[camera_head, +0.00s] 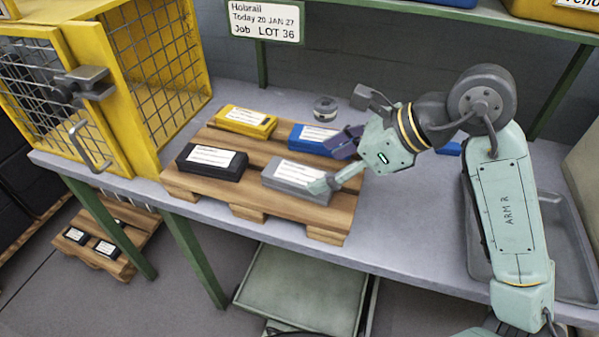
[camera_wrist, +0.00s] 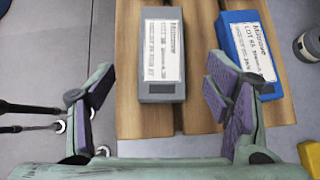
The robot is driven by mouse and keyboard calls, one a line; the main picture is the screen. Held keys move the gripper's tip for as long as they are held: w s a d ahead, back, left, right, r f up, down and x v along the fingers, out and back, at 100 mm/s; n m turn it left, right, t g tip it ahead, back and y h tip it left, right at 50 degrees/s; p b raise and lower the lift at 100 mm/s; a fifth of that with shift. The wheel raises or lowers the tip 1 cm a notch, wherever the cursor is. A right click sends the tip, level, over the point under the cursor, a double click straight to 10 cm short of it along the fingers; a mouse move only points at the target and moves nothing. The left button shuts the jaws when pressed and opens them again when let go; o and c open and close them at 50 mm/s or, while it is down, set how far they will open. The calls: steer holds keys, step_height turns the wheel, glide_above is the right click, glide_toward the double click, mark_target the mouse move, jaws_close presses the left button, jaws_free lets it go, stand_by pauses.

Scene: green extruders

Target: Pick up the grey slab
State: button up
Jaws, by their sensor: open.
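The grey slab (camera_head: 293,175) lies flat on a wooden pallet (camera_head: 216,189) on the bench, at the pallet's front right. It has a white printed label on top. In the wrist view the grey slab (camera_wrist: 163,88) lies lengthwise, its near end between and just beyond the two fingers. My gripper (camera_head: 335,165) is above the pallet's right end, near the slab. In the wrist view my gripper (camera_wrist: 162,100) is open and empty, with purple pads on both fingers. One fingertip hides part of the slab's right end in the head view.
A blue slab (camera_head: 314,138) lies behind the grey one, and its near end is close to my right finger in the wrist view. Yellow (camera_head: 245,121) and black (camera_head: 212,161) slabs share the pallet. A yellow cage (camera_head: 150,80) stands left; a grey tray (camera_head: 570,240) lies right.

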mark_target(301, 174)
steer(key=shift+p+x, duration=1.2)
steer(key=shift+x, duration=1.85)
steer(key=shift+w+a+r, duration=0.1)
steer(key=shift+w+r, duration=0.05)
steer(key=shift+w, duration=0.05)
steer(key=shift+c, duration=0.4)
steer(key=c, duration=1.4)
